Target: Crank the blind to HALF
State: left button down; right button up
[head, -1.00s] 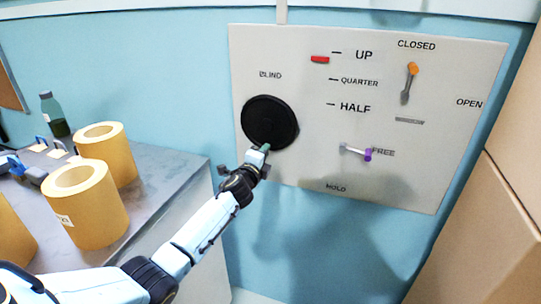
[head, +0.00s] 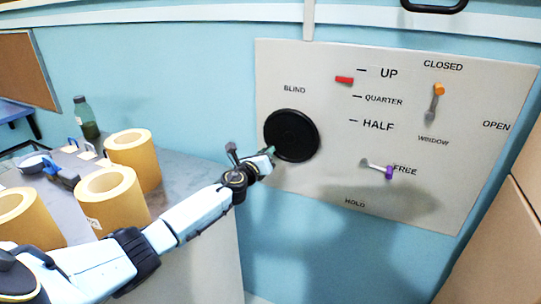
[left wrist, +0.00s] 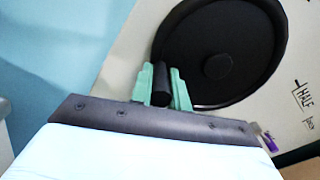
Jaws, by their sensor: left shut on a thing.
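The black round crank disc (head: 291,135) labelled BLIND is on the grey wall panel (head: 300,70); it also fills the top of the left wrist view (left wrist: 240,25). My left gripper (head: 270,155) is at its lower left edge. In the left wrist view its green fingers (left wrist: 163,88) are shut around the black crank handle (left wrist: 162,82). The red pointer (head: 344,80) is between the UP and QUARTER marks, above the HALF mark (head: 378,125). The purple-tipped lever (head: 378,170) points toward FREE, with HOLD below. My right gripper is not in view.
An orange-tipped lever (head: 437,97) marked WINDOW points up to CLOSED. Kraft rolls (head: 112,200) and a green bottle (head: 86,117) stand on the grey counter at the left. Brown boxes (head: 500,245) stand at the right.

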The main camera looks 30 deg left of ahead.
pick_arm(q)
jog(key=shift+s+a+r+m+p, duration=0.1)
jog(key=shift+a+r+m+p, duration=0.25)
jog(key=shift+r+m, duration=0.2)
jog(key=shift+a+r+m+p, duration=0.25)
jog(key=shift+r+m+p, duration=0.15)
jog(key=shift+m, duration=0.25)
jog(key=shift+a+r+m+p, duration=0.25)
jog(key=shift+r+m+p, duration=0.5)
jog(key=shift+m, duration=0.55)
jog(key=shift+r, duration=0.1)
jog(key=c, duration=1.4)
grip_release()
jog(key=shift+o, duration=0.3)
jog(key=shift+d, duration=0.1)
jog(key=shift+s, duration=0.15)
jog(key=shift+s, duration=0.25)
jog(key=p, duration=0.2)
send_near(267, 137)
jog(key=s+d, duration=0.1)
jog(key=s, duration=0.6)
